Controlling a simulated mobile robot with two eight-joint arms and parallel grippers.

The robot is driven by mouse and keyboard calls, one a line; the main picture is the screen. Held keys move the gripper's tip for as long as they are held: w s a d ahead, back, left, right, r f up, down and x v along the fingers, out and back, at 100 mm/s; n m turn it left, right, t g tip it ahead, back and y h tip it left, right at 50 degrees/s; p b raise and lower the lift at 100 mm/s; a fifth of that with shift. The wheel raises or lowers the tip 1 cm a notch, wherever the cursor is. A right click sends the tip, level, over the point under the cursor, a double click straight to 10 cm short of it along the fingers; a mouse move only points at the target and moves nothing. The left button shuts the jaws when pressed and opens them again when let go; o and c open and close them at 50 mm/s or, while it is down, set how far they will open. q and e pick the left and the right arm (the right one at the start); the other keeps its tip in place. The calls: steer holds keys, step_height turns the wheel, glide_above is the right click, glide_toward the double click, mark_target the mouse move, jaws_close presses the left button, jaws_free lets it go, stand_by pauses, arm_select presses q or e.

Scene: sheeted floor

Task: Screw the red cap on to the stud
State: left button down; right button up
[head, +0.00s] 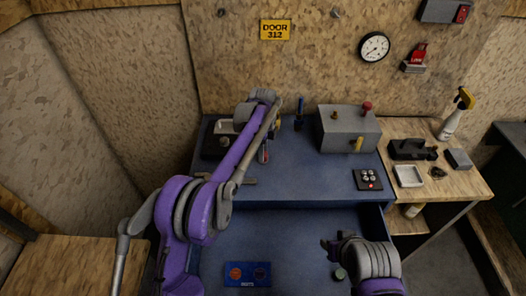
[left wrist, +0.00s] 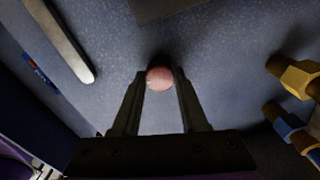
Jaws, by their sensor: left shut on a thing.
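The red cap (left wrist: 159,77) shows in the left wrist view as a small pinkish-red disc. My left gripper (left wrist: 160,86) has its fingers shut on it, one on each side, above a blue surface. A dark shadow lies just beyond the cap. In the head view my purple left arm (head: 233,150) reaches over the back left of the blue bench, and its own links hide the fingertips and the cap. I cannot make out the stud for certain. My right gripper (head: 335,248) is at the lower right over the open drawer; its jaw state is unclear.
A grey box (head: 345,136) with knobs stands at the back of the bench (head: 310,178). Brass hex pieces (left wrist: 300,78) and a pale bar (left wrist: 60,40) lie near the left gripper. The drawer (head: 300,225) is mostly clear.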

arm_select(q)
steer(key=m, duration=0.3)
steer(key=shift+c, duration=1.8)
jaws_free()
